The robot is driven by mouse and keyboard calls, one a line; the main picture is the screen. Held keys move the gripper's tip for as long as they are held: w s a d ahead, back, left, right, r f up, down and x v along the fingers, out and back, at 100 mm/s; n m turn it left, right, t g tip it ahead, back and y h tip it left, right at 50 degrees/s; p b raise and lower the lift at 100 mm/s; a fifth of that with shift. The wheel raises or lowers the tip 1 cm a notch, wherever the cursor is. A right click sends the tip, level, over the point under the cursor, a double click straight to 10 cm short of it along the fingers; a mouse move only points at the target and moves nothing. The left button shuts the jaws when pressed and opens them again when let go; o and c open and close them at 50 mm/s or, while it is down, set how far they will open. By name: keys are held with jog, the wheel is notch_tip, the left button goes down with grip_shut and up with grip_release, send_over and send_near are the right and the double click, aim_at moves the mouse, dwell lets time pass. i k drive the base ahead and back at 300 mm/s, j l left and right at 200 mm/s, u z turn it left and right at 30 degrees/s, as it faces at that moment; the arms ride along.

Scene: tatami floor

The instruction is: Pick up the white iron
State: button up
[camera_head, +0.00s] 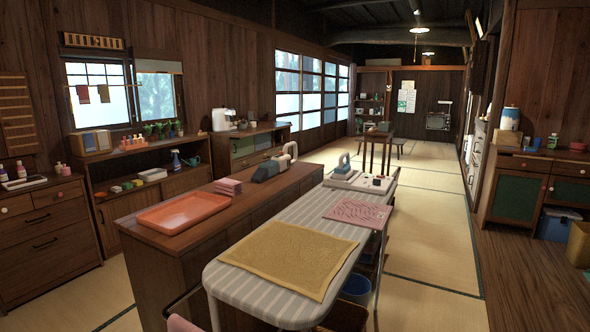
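A small white appliance with a blue-grey handle (343,172), which looks like the white iron, stands at the far end of a striped ironing board (228,283). It is small in the picture, so its exact shape is hard to tell. Small dark and red items (377,182) are beside it on a pale surface at that end. A mustard cloth (290,259) lies flat on the near part of the board, and a pink patterned cloth (358,213) lies beyond it. My gripper is not in view.
Left of the board, a wooden counter (150,238) bears an orange tray (184,213), folded pink cloths (228,186) and a dark appliance with a cream handle (272,168). A blue bucket (356,289) is under the board. The tatami floor (430,235) to the right is clear.

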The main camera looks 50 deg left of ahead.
aim_at(344, 171)
jog(key=u, duration=1.35)
jog(key=i+l+z, duration=0.35)
jog(key=i, duration=0.15)
jog(key=i+l+z, duration=0.3)
jog(key=i, duration=0.2)
jog(key=i+z, duration=0.35)
jog(key=i, duration=0.15)
jog(key=i+l+u, duration=0.1)
jog(key=i+u, duration=0.25)
jog(key=i, duration=0.15)
jog(key=i+l+u, duration=0.3)
jog(key=i, duration=0.2)
jog(key=i+l+u, duration=0.2)
jog(key=i+u, duration=0.15)
jog(key=i, duration=0.1)
